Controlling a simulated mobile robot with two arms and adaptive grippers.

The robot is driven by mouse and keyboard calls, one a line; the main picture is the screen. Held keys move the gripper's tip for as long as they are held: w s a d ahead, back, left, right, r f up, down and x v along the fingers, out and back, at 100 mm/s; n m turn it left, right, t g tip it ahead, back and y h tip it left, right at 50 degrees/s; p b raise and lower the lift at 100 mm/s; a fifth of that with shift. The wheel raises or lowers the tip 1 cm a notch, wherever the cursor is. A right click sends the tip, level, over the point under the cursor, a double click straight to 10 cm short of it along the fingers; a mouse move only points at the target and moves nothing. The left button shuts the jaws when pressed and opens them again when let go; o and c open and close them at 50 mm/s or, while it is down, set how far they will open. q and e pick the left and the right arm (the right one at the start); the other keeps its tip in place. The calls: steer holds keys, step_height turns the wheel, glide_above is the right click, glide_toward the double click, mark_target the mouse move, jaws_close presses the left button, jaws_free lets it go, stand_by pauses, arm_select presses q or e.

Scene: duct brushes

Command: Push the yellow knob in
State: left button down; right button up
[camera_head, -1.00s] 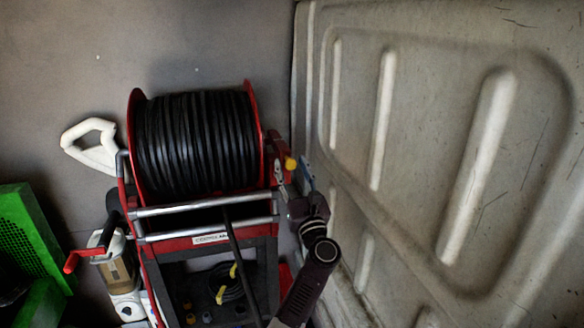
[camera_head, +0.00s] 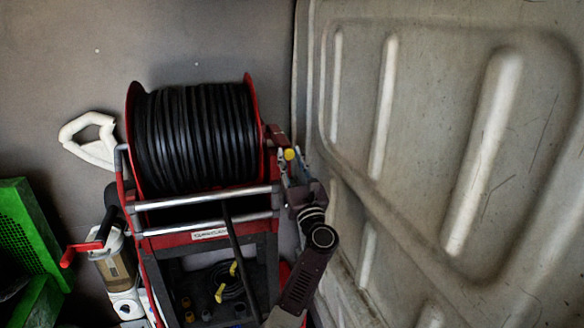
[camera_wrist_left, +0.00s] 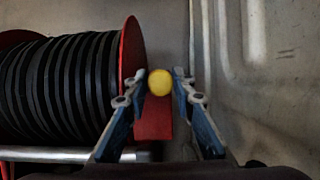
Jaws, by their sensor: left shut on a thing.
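The yellow knob (camera_head: 289,154) sits at the upper right side of the hose reel's red frame, just beside the drum. My left gripper (camera_head: 290,160) reaches up to the knob from below. In the wrist view its two blue-grey fingers (camera_wrist_left: 161,75) stand on either side of the knob, shut on it. My right gripper is in neither view.
The reel of black hose (camera_head: 195,140) stands left of the gripper, with silver bars (camera_head: 205,205) below. A pale ribbed wall panel (camera_head: 430,150) is close on the right. A green crate (camera_head: 28,235) and a red crank handle (camera_head: 85,247) are at the left.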

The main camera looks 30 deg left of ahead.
arm_select(q)
steer(key=shift+r, duration=0.2)
steer(key=c, duration=2)
jaws_free()
steer(key=o, duration=0.4)
steer(key=shift+w+a+f, duration=0.15)
steer(key=shift+s+d+f, duration=0.2)
steer(key=shift+d, duration=0.05)
steer(key=v, duration=1.1)
steer(key=shift+s+d, duration=0.1)
steer(key=shift+s, duration=0.05)
